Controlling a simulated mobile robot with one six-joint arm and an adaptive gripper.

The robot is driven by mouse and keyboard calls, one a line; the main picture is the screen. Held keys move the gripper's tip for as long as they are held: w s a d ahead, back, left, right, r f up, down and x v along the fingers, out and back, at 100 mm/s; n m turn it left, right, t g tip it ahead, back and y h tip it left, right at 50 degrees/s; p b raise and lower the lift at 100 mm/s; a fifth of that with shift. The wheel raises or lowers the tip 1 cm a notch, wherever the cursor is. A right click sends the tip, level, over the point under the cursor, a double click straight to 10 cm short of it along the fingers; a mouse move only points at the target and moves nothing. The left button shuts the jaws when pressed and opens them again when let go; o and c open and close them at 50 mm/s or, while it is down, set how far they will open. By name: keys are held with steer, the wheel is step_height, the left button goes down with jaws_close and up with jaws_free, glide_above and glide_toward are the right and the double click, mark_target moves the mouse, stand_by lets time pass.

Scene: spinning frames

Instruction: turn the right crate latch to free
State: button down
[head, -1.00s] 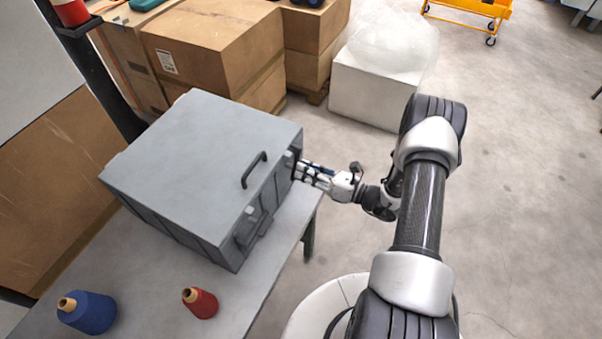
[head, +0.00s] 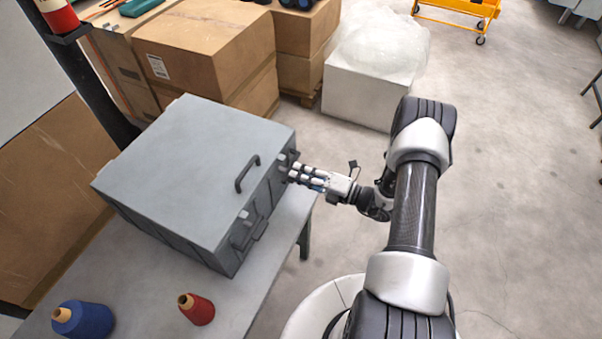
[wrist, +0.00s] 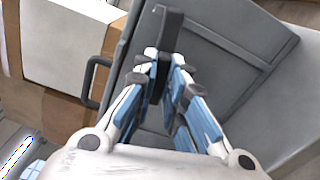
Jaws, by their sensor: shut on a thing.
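The grey crate (head: 195,165) sits shut on the table, with a dark handle (head: 247,175) on its lid. Its right latch (head: 283,160) is at the far end of the front side, mostly hidden by my fingers in the head view. In the wrist view the latch shows as a dark grey bar (wrist: 170,28) between my fingertips. My gripper (head: 292,173) is shut on this latch; it also shows in the wrist view (wrist: 165,68). The left latch (head: 243,236) is on the nearer part of the same side, apart from my gripper.
A blue thread cone (head: 85,320) and a red one (head: 198,309) stand on the table (head: 150,290) in front of the crate. Cardboard boxes (head: 205,50) and a white plastic-wrapped block (head: 370,90) stand behind.

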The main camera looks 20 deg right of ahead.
steer(key=shift+m, duration=1.1)
steer(key=c, duration=1.6)
jaws_free()
steer(key=shift+a, duration=0.1)
steer(key=shift+c, duration=0.2)
steer(key=v, duration=1.2)
steer(key=shift+w, duration=0.1)
